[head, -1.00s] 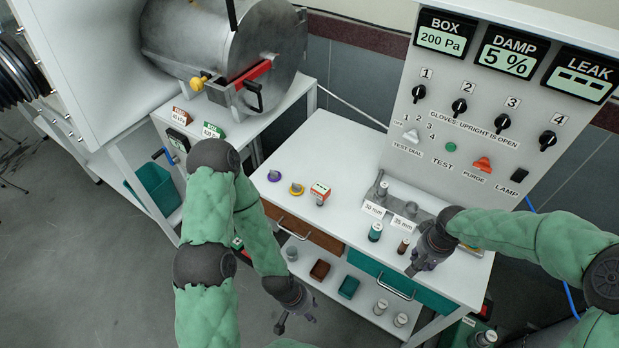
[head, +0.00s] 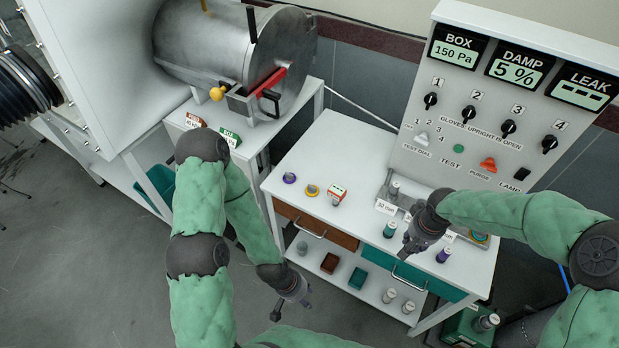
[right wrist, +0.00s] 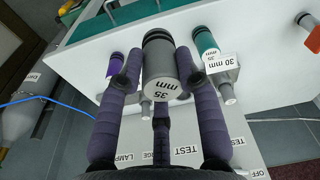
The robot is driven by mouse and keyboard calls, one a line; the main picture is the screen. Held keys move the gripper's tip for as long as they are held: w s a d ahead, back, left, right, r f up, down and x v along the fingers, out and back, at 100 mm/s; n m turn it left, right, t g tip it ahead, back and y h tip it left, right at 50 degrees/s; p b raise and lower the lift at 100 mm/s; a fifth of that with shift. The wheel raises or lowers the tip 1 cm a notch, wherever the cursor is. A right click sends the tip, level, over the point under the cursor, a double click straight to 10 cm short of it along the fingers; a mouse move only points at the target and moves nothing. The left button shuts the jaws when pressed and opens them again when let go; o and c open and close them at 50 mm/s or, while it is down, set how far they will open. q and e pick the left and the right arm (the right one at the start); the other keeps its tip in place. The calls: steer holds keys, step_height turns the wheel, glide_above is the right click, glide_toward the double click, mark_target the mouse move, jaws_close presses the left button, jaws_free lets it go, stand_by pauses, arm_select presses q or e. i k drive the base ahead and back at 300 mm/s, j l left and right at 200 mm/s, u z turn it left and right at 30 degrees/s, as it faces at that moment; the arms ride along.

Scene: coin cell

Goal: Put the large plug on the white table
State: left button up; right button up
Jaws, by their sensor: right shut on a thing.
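The large plug (right wrist: 160,72) is a grey cylinder with black rings and "35 mm" on its end, in the right wrist view. My right gripper's purple fingers are shut on it, one on each side. In the head view my right gripper (head: 412,245) is over the front right of the white table (head: 325,160), and the plug is hard to make out there. I cannot tell whether the plug touches the tabletop. My left gripper (head: 290,301) looks open and empty, low in front of the table.
A teal plug (head: 390,228) and a purple plug (head: 445,254) stand near the right gripper. A metal rack with a 30 mm card (head: 385,207) is behind. The back left tabletop is clear.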

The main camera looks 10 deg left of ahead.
mark_target(346, 175)
steer(key=i+j, duration=0.1)
steer(key=j, duration=0.45)
steer(key=i+j, duration=0.1)
steer(key=j, duration=0.4)
steer(key=i, duration=0.7)
